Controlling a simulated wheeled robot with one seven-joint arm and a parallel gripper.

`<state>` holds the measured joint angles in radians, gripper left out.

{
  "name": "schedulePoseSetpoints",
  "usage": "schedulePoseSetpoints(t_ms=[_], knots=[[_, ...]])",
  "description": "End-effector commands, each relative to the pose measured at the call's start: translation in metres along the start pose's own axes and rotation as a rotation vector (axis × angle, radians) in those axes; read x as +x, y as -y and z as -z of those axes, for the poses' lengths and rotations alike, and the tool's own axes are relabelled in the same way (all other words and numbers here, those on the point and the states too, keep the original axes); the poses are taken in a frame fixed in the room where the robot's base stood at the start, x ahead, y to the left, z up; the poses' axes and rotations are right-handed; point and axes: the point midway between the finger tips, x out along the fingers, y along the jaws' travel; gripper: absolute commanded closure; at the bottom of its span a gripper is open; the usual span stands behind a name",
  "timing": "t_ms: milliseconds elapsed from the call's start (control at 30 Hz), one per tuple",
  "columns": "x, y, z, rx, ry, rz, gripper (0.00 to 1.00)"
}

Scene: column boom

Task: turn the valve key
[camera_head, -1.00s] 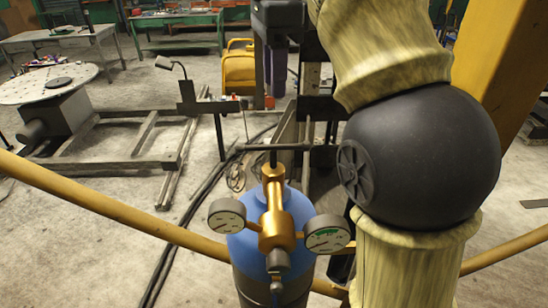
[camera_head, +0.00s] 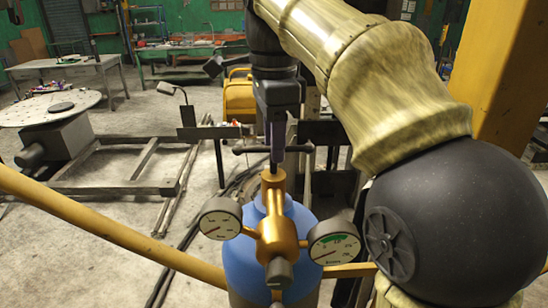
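The valve key (camera_head: 243,150) is a dark T-handle with a horizontal crossbar. Its stem stands upright on top of the brass valve and regulator (camera_head: 276,240). The brass part sits on a blue gas cylinder (camera_head: 243,262), with a round gauge on each side. My gripper (camera_head: 276,150) points straight down at the middle of the crossbar, and its fingers overlap the bar and upper stem in the picture. The fingers hide the bar's centre. I cannot tell whether they touch the key, straddle it or are closed on it.
A yellow rail (camera_head: 110,232) crosses low in front, behind the cylinder. A yellow post (camera_head: 500,85) rises at the right. A metal floor frame (camera_head: 125,187), a round-topped table (camera_head: 45,108) and workbenches stand farther back. Open concrete floor lies at left.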

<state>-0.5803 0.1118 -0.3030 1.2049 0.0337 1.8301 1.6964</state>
Motion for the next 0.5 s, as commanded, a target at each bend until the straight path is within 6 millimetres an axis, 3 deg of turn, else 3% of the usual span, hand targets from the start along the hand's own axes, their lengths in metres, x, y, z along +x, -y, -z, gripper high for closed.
schedulePoseSetpoints(t_ms=[200, 500], knots=[[0.024, 0.000, 0.000, 0.000, 0.000, -0.001, 0.65], [0.029, 0.000, 0.000, 0.000, 0.000, 0.001, 0.65]])
